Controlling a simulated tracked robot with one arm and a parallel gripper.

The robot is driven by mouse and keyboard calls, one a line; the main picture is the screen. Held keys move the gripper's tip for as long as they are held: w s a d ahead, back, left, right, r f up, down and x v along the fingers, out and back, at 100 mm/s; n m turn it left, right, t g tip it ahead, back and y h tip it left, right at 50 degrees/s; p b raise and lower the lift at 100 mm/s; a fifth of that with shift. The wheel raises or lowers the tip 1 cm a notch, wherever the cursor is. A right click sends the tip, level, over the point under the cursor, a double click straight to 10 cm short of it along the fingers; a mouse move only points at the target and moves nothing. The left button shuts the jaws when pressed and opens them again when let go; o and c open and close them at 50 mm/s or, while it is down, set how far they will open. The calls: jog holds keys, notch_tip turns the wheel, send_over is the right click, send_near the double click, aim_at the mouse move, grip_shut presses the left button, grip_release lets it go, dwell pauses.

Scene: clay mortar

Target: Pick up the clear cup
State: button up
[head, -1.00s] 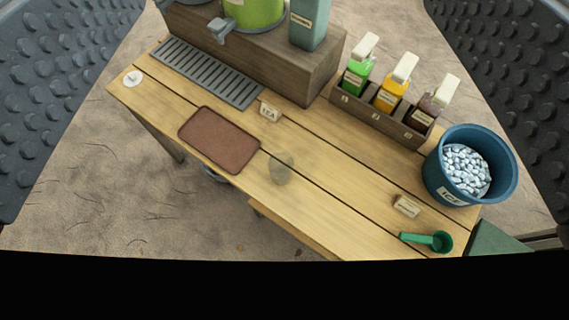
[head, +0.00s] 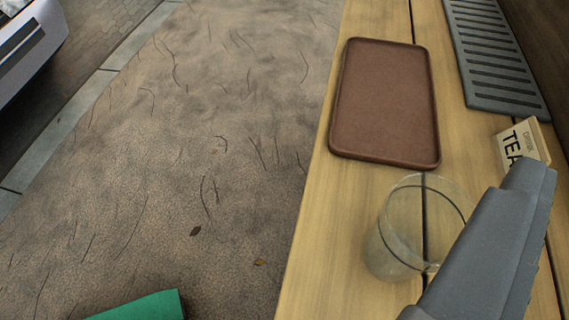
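The clear cup (head: 402,250) stands on the wooden table, right of the middle and low in the view. It is see-through, with its round rim showing. One grey finger of my gripper (head: 500,235) comes in from the lower right and overlaps the right side of the cup in the picture. I cannot tell whether it touches the cup. The other finger is not visible, so the opening of my gripper is unclear.
A brown tray (head: 386,104) lies on the table beyond the cup. A grey slatted drip grate (head: 494,55) and a TEA label (head: 521,146) are at the right. A green object (head: 140,306) shows at the lower left. Bare ground lies left of the table edge.

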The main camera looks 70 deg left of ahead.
jog(key=s+a+f+g+y+b, duration=0.15)
jog(key=s+f, duration=0.25)
jog(key=f, duration=0.6)
jog(key=b, duration=0.1)
send_near(441, 194)
jog(key=w, duration=0.1)
jog(key=w+f, duration=0.1)
jog(key=w+y, duration=0.1)
jog(key=shift+w+a+f+g, duration=0.25)
jog(key=shift+a+f+g, duration=0.05)
jog(key=shift+f+g, duration=0.05)
jog(key=shift+a+b+x, duration=0.25)
jog(key=shift+b+x, duration=0.8)
jog(key=shift+x, duration=1.45)
jog(key=shift+s+r, duration=0.1)
jog(key=shift+r, duration=0.1)
jog(key=c, duration=1.3)
jog(key=shift+r, duration=0.1)
